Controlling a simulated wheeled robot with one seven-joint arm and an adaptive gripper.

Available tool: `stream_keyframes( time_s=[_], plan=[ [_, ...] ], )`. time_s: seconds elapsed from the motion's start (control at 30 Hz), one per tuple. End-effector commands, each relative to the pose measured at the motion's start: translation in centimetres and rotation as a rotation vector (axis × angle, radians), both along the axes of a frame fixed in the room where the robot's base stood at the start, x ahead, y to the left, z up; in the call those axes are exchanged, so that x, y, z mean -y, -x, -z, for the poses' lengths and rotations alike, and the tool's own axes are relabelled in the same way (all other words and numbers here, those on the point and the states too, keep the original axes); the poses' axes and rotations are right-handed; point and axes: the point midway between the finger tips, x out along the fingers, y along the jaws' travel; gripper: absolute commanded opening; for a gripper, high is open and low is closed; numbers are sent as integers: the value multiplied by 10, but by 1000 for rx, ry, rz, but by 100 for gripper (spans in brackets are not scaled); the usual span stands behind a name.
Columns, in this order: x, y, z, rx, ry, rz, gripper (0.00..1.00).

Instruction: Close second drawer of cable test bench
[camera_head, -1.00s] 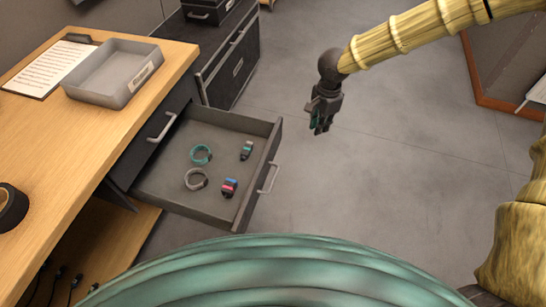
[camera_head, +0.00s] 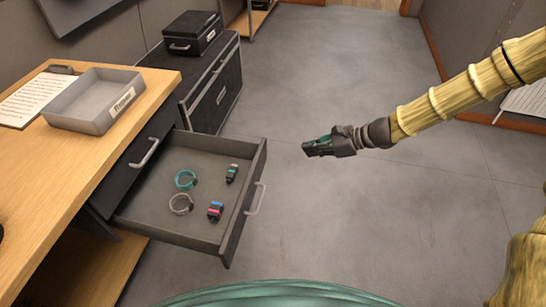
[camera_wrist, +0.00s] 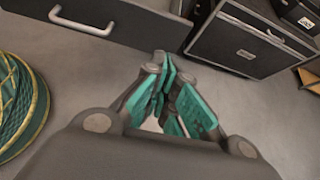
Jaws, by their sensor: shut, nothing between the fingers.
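The open drawer (camera_head: 150,212) is dark grey and pulled well out of the wooden-topped bench (camera_head: 60,190). It holds a teal coil (camera_head: 186,180), a grey coil (camera_head: 181,204) and two small connector pieces (camera_head: 215,211). Its front carries a light metal handle (camera_head: 256,198). My gripper (camera_head: 306,149) is shut and empty, in the air to the right of the drawer front, pointing left toward it and apart from it. In the wrist view its teal-padded fingers (camera_wrist: 172,105) are together. The drawer handle (camera_wrist: 82,22) shows at the upper left there.
A grey labelled tray (camera_head: 98,100) and a paper sheet (camera_head: 30,100) lie on the bench top. Another handled drawer front (camera_head: 135,165) is shut behind the open one. A black cabinet (camera_head: 208,88) with a black case (camera_head: 192,33) stands behind. The floor right of the drawer is clear.

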Motion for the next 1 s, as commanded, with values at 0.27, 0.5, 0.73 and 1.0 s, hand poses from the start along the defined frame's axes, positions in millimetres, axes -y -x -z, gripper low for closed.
stream_keyframes(
  time_s=[0.27, 0.5, 0.73, 1.0],
  plan=[
    [-11, 5, 1, -33, -57, -12, 0],
    [-40, -4, 19, -33, -56, -15, 0],
    [-69, -14, 38, -34, -55, -11, 0],
    [-103, -26, 47, -31, -54, -10, 0]
  ],
)
